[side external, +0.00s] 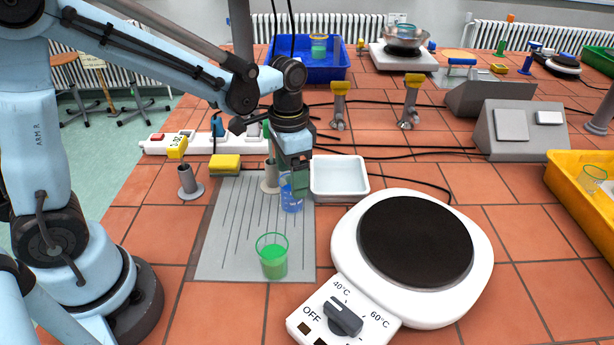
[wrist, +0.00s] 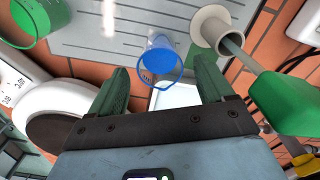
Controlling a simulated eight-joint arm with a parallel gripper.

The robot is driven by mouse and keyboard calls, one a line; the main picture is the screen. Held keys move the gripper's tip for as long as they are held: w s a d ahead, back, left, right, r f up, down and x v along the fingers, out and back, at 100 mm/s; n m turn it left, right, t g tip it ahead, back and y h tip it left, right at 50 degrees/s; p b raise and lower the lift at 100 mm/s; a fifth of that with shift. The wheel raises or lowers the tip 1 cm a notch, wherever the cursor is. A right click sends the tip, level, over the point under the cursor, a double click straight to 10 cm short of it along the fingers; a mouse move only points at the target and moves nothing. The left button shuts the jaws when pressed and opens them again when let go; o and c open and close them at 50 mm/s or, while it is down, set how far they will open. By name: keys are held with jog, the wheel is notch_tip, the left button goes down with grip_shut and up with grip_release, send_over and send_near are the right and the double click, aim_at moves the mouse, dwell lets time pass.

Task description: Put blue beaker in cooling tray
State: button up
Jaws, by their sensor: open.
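The blue beaker (side external: 290,202) stands upright on the grey grooved mat, partly hidden behind my gripper's fingers in the side view. The wrist view shows the beaker (wrist: 160,56) ahead of and between my spread fingertips. My gripper (side external: 297,184) is open and points down at the beaker; a gap shows on both sides of it in the wrist view (wrist: 164,76). The white rectangular tray (side external: 340,195), likely the cooling tray, is empty and sits just right of the beaker. Part of the tray (wrist: 176,96) also shows between the fingers in the wrist view.
A beaker of green liquid (side external: 273,262) stands on the mat (side external: 225,245), nearer the camera. A hotplate (side external: 415,240) is to the right. A grey stand (side external: 190,184) and yellow sponge (side external: 225,165) are to the left. Cables cross the tiles behind the tray.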

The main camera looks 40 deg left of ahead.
jog(key=shift+f, duration=3)
jog(key=shift+c, duration=0.5)
jog(key=c, duration=1.1)
jog(key=shift+r, duration=0.1)
jog(key=shift+c, duration=0.2)
